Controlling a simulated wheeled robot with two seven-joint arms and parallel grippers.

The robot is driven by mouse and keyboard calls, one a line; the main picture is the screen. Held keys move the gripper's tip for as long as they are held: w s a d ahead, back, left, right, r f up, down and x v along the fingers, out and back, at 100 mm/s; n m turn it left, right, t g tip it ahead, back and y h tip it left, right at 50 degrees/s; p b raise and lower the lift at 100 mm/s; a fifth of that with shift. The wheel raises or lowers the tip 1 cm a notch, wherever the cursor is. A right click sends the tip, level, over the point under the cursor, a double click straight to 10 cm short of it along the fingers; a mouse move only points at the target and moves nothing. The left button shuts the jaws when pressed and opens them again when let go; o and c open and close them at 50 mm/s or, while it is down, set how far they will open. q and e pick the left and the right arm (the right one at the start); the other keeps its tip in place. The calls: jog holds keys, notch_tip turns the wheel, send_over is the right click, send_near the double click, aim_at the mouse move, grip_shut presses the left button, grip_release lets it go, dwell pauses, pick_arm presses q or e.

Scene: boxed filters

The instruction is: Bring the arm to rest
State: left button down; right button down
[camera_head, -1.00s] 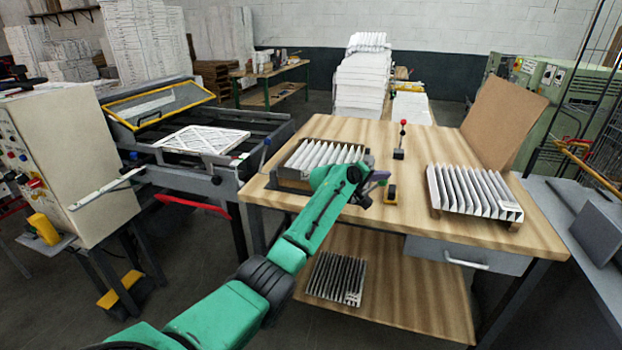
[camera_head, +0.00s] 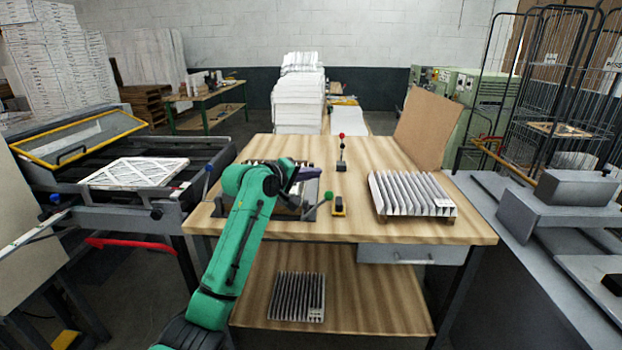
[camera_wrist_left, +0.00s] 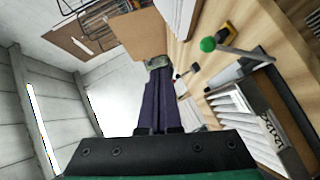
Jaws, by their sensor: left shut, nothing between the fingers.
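My left arm (camera_head: 235,245) is green and reaches up from the bottom of the head view, in front of the left part of the wooden workbench. My left gripper (camera_head: 306,173) is above the bench, in front of the pleated filter pack in the left holder (camera_head: 308,190), and partly hides it. In the left wrist view, the gripper's dark purple fingers (camera_wrist_left: 163,90) lie together with nothing between them. The pleated pack (camera_wrist_left: 235,115) shows to their right there, apart from them. My right gripper is not in view.
The workbench (camera_head: 370,160) carries a green-knobbed lever (camera_head: 328,197), a yellow-and-black block (camera_head: 338,207), a red-knobbed lever (camera_head: 341,150) and a second pleated pack (camera_head: 412,194). A brown board (camera_head: 427,130) stands at its right. A machine with a yellow-framed lid (camera_head: 80,135) is at left.

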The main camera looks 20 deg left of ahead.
pick_arm(q)
jog(key=shift+s+a+r, duration=0.2)
jog(key=shift+s+a, duration=0.15)
jog(key=shift+w+d, duration=0.1)
jog(key=shift+d, duration=0.05)
